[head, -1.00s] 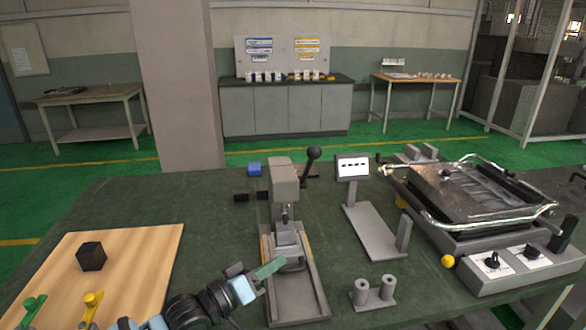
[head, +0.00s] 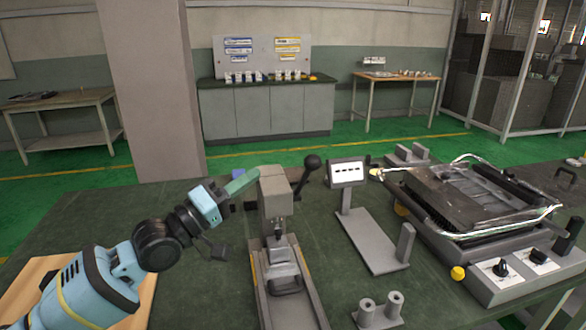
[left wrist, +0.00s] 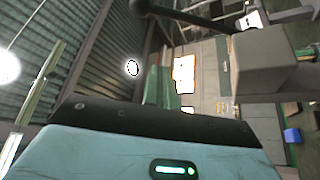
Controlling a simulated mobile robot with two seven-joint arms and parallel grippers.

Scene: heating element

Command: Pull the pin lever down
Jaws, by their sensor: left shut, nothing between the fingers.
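The pin lever, a dark arm with a round black knob (head: 312,162), slants up from the right side of the grey press head (head: 275,192). In the left wrist view the dark lever arm (left wrist: 195,18) crosses the top, with the grey press head (left wrist: 272,60) at right. My left gripper (head: 241,182) has green fingers, is shut and empty, and is beside the upper left of the press head, with the head between it and the knob. Its green fingers also show in the left wrist view (left wrist: 161,85). My right gripper is not in view.
A grey stand with a white display (head: 347,173) is right of the press. Further right is a large grey heating unit (head: 470,210) with knobs and a yellow ball (head: 458,273). Two grey cylinders (head: 379,308) stand in front. A wooden board (head: 40,272) lies at left.

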